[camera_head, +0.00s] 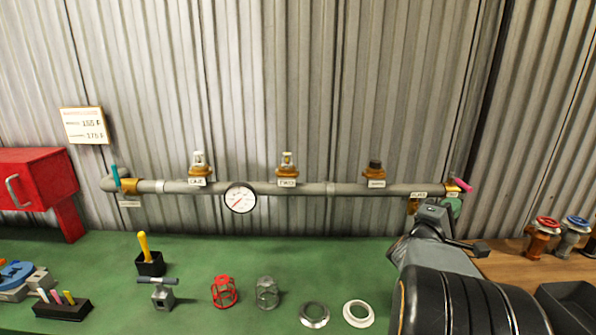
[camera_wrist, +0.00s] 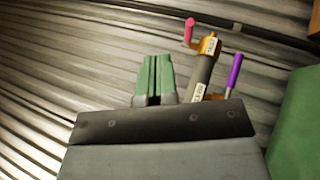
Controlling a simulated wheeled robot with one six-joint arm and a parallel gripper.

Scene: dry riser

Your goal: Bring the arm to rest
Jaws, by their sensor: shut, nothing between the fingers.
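My gripper (camera_wrist: 154,80) shows in the wrist view as two green-tipped fingers pressed together with nothing between them. In the head view my arm comes in from the lower right, its dark wrist in front of the pipe's right end; the fingers are not clear there. The grey pipe (camera_head: 335,189) runs along the wall. In the wrist view the pipe end (camera_wrist: 205,72), with a brass valve and a pink handle (camera_wrist: 190,30), is right of the fingers, apart from them in the picture. A purple handle (camera_wrist: 235,70) is further right.
The green bench (camera_head: 200,250) holds a red cage (camera_head: 224,291), a grey cage (camera_head: 267,292), two rings (camera_head: 314,314) and a T-handled tool (camera_head: 162,294). A gauge (camera_head: 240,197) and several fittings are on the pipe. Red and grey valves (camera_head: 543,236) stand on wood at right.

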